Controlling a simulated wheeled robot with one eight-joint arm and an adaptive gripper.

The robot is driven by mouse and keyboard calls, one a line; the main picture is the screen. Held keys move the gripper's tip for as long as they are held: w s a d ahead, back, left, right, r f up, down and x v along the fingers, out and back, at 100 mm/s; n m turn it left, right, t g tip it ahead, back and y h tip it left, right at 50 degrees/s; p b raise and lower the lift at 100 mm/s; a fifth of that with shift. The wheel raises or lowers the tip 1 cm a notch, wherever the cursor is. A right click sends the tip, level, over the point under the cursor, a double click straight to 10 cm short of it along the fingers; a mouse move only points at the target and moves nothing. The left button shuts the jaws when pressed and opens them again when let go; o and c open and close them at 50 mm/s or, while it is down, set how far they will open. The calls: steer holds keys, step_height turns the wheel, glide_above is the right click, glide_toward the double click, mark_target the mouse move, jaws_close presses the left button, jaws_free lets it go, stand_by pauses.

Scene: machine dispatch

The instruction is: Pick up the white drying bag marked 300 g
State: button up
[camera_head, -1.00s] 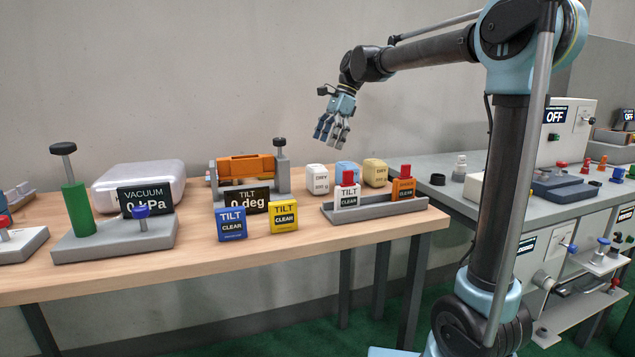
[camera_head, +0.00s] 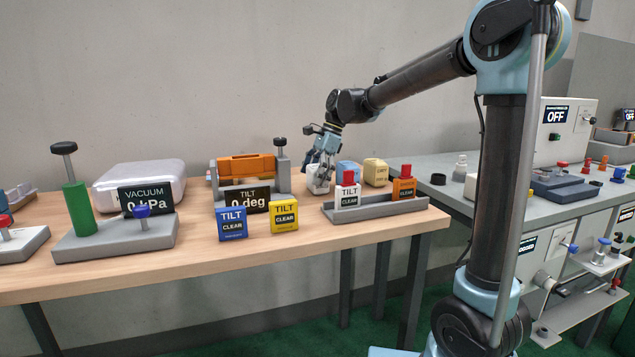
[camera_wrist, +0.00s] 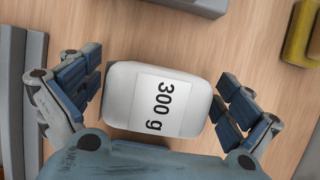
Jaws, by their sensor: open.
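The white drying bag (camera_wrist: 128,98) lies on the wooden table, and its label reads "300 g" in the wrist view. In the head view the white bag (camera_head: 318,183) is partly hidden behind my fingers. My gripper (camera_head: 321,170) is lowered over it. In the wrist view my gripper (camera_wrist: 160,100) is open, with blue-padded fingers on the left and right sides of the bag. The left fingers are close to the bag's side; whether they touch it I cannot tell.
A grey tray (camera_head: 385,206) with white and orange tilt indicators is in front. An orange device (camera_head: 247,168) stands to the left.

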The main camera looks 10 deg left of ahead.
steer(key=shift+a+f, duration=0.1)
steer(key=shift+f, duration=0.25)
steer(key=c, duration=1.3)
